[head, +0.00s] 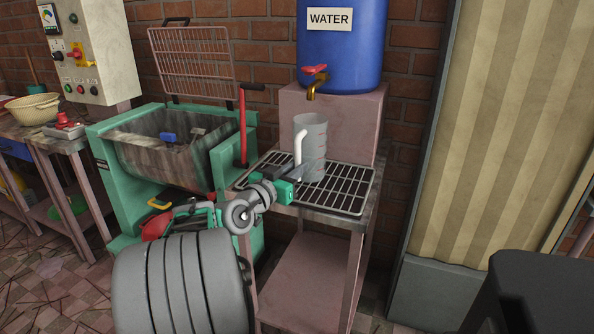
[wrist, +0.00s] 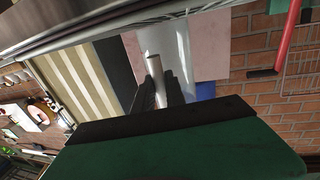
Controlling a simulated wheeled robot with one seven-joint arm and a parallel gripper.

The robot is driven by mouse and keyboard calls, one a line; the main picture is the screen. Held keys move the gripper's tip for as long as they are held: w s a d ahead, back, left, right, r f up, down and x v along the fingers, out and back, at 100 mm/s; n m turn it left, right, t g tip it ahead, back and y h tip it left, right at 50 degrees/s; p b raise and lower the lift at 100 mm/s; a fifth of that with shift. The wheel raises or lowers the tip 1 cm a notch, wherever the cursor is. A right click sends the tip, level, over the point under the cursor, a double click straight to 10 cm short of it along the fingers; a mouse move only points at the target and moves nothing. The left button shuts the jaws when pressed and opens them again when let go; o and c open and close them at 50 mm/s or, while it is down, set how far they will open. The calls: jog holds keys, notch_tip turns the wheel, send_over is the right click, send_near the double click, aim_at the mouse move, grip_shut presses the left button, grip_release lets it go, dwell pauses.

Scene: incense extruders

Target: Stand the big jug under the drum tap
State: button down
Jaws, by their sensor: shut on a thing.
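The big jug (head: 315,150) is a translucent grey measuring jug with a white handle (head: 299,147). It stands upright at the rack, below the brass tap with a red lever (head: 313,80) on the blue water drum (head: 343,50). I cannot tell whether its base touches the bars. My gripper (head: 298,172) is at the handle side, shut on the jug's handle. In the wrist view the white handle (wrist: 155,70) shows between the dark fingers (wrist: 157,90), with the jug's body (wrist: 172,45) behind it. The fingertips' exact contact is partly hidden.
The jug is over a barred drip rack (head: 345,190) on a pink metal stand. A green mixer trough (head: 165,150) with a raised wire guard (head: 192,62) and red lever (head: 242,125) is close on the left. A striped panel (head: 500,130) is on the right.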

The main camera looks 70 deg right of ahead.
jog(key=shift+f, duration=0.2)
jog(key=c, duration=1.4)
grip_release()
